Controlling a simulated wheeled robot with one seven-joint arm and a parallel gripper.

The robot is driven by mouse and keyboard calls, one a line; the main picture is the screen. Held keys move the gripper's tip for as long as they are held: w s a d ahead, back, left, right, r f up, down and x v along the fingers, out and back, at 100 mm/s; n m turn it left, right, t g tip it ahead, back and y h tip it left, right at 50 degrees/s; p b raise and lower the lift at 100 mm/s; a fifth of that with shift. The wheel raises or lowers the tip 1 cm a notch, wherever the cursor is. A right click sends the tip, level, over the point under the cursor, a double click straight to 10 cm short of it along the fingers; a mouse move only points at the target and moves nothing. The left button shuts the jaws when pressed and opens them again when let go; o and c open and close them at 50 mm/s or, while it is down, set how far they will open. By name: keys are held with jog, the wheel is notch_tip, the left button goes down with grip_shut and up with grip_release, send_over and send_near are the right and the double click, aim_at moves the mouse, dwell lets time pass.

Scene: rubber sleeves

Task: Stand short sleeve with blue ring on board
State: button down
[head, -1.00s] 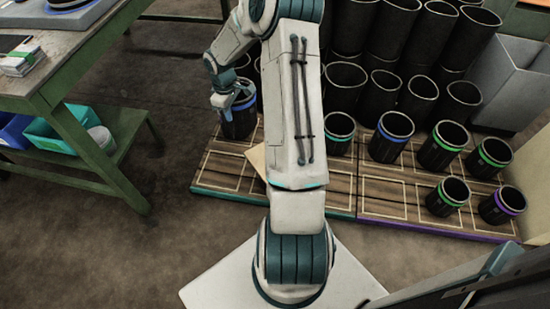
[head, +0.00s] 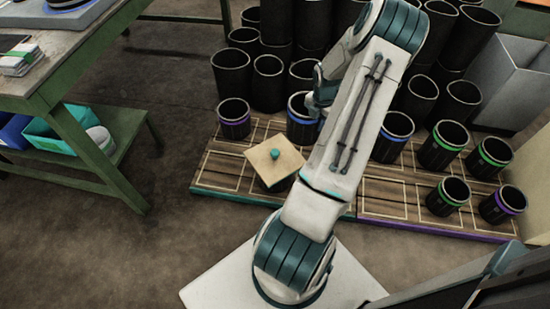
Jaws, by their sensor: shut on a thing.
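My gripper (head: 317,104) is shut on the wall of a dark sleeve with a blue ring (head: 302,128). The sleeve is upright over the back part of the left wooden board with a teal front edge (head: 230,193). I cannot tell whether its base touches the board. My arm crosses in front and hides part of the gripper and the board to its right. Another sleeve with a blue ring (head: 390,145) stands on the right board with a purple front edge (head: 440,231).
A sleeve with a purple ring (head: 234,122) stands at the left board's back. A square wooden lid with a teal knob (head: 268,165) tops a dark piece. Green- and purple-ringed sleeves (head: 440,152) stand on the right board. Tall plain sleeves (head: 231,75) crowd behind. A workbench (head: 75,95) is left.

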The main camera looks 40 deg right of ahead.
jog(key=w+a+f+b, duration=0.5)
jog(key=a+f+b, duration=0.2)
jog(key=a+f, duration=0.2)
jog(key=shift+a+f, duration=0.35)
jog(key=shift+f, duration=0.65)
jog(key=shift+f+b, duration=0.35)
jog(key=shift+f, duration=0.3)
jog(key=c, duration=1.6)
grip_release()
jog(key=shift+o, duration=0.2)
